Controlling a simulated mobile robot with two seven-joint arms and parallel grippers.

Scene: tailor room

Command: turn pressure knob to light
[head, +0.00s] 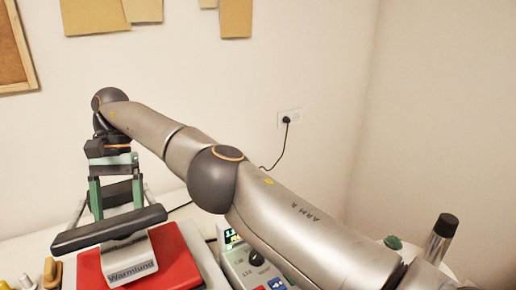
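A control box (234,262) stands at the bottom centre, partly behind my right arm. It has a small lit display (231,237), a black knob (257,257) with small printed labels around it, and blue buttons at its lower edge. The labels are too small to read surely, so I cannot tell the knob's setting. My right arm comes in from the right and crosses above the box. My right gripper (116,194) is at the left over the heat press, well away from the knob. Its green fingers point down and stand apart, with no held thing visible. My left gripper is not in view.
The heat press (128,260), marked "Warmlund", has a black handle bar (110,231) and a red base (178,262). A silver cylinder with a black top (441,236) and a green object (393,242) are at the right. A cord runs to a wall socket (289,118).

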